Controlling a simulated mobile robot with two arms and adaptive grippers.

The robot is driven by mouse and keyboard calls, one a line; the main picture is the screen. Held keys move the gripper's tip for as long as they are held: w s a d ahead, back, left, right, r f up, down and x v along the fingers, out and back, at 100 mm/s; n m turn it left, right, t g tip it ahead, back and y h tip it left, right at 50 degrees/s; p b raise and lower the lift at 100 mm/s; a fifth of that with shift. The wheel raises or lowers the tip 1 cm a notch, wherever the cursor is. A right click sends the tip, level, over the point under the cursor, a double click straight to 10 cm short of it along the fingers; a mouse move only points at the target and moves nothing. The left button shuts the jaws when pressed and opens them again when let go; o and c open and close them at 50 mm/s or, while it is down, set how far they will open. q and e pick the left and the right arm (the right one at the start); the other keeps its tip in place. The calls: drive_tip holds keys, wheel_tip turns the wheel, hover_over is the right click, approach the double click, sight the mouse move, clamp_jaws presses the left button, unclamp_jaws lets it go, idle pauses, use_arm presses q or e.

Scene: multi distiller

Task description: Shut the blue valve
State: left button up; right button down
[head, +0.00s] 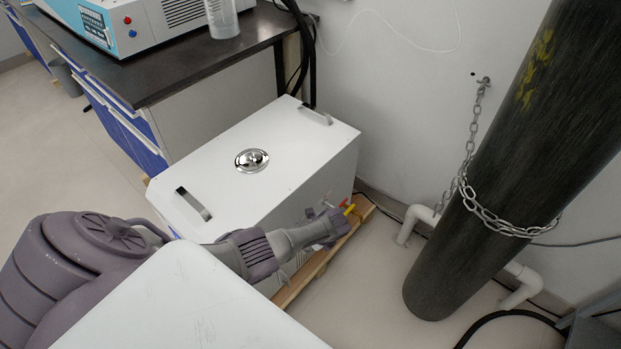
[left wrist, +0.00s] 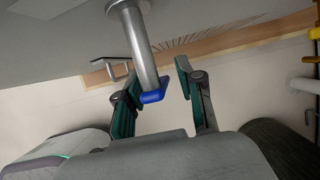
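The blue valve (left wrist: 154,96) shows in the left wrist view as a blue piece at the end of a grey metal stem (left wrist: 141,50). My left gripper (left wrist: 158,72) is open, with one green-padded finger on each side of the stem and blue piece. I cannot tell whether the left finger touches the blue piece. In the head view my left gripper (head: 328,229) is beside the front side of the white box (head: 270,195), close to its valves. The blue valve is hidden there. My right gripper is in neither view.
Red and yellow valve handles (head: 347,208) stick out just beyond my left gripper. A wooden pallet (head: 312,270) lies under the box. A dark gas cylinder (head: 480,210) with a chain (head: 490,220) stands to the right, with white pipes behind it.

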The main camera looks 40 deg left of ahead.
use_arm(q)
drive_tip(key=shift+w+r, duration=0.1)
drive_tip(key=shift+r, duration=0.05)
drive_tip(key=shift+d+r, duration=0.1)
drive_tip(key=shift+r, duration=0.1)
drive_tip(key=v, duration=1.1)
drive_tip(key=shift+d, duration=0.15)
